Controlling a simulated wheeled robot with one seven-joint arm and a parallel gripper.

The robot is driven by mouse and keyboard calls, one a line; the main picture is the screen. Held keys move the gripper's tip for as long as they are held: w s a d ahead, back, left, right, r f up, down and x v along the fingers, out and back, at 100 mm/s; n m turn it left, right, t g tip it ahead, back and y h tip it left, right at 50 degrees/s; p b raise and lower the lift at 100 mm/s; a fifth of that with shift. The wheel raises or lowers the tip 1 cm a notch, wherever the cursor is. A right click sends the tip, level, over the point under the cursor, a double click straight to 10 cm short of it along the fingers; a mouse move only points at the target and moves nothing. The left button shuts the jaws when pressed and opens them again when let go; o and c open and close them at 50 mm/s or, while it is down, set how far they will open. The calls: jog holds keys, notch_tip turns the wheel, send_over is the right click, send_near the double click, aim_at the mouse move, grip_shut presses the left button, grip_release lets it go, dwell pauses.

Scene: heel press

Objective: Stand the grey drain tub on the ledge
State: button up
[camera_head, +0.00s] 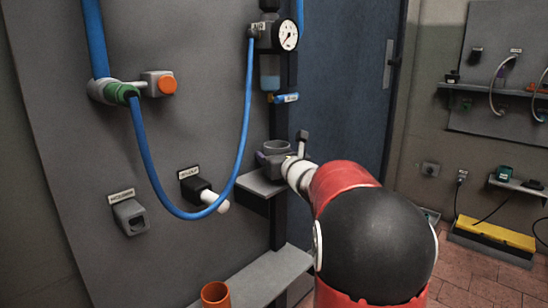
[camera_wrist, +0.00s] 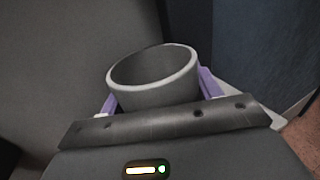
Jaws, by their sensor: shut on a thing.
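The grey drain tub (camera_head: 276,147) is a small round open cup. It shows at my gripper, at or just above the small grey ledge (camera_head: 258,185) on the wall; I cannot tell whether its base touches the ledge. In the wrist view the tub (camera_wrist: 153,78) looks upright or nearly so, and its inside looks empty. My gripper (camera_wrist: 155,100) has its purple fingers on both sides of the tub, shut on it. In the head view my gripper (camera_head: 274,158) is partly hidden behind my wrist.
Above the ledge hang a filter bowl (camera_head: 270,72) and a gauge (camera_head: 288,35). A blue hose (camera_head: 152,165) loops down left of the ledge, near a white-tipped black fitting (camera_head: 203,194). An orange cup (camera_head: 215,294) stands on a lower shelf (camera_head: 262,277). A blue door (camera_head: 345,80) is behind.

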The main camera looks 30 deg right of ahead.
jog(key=shift+f, duration=0.15)
jog(key=o, duration=0.6)
jog(key=shift+o, duration=0.2)
jog(key=shift+r, duration=0.25)
jog(key=s+b, duration=0.1)
jog(key=s, duration=1.1)
jog(key=shift+a, duration=0.25)
jog(key=shift+s+f, duration=0.1)
jog(key=shift+s, duration=0.05)
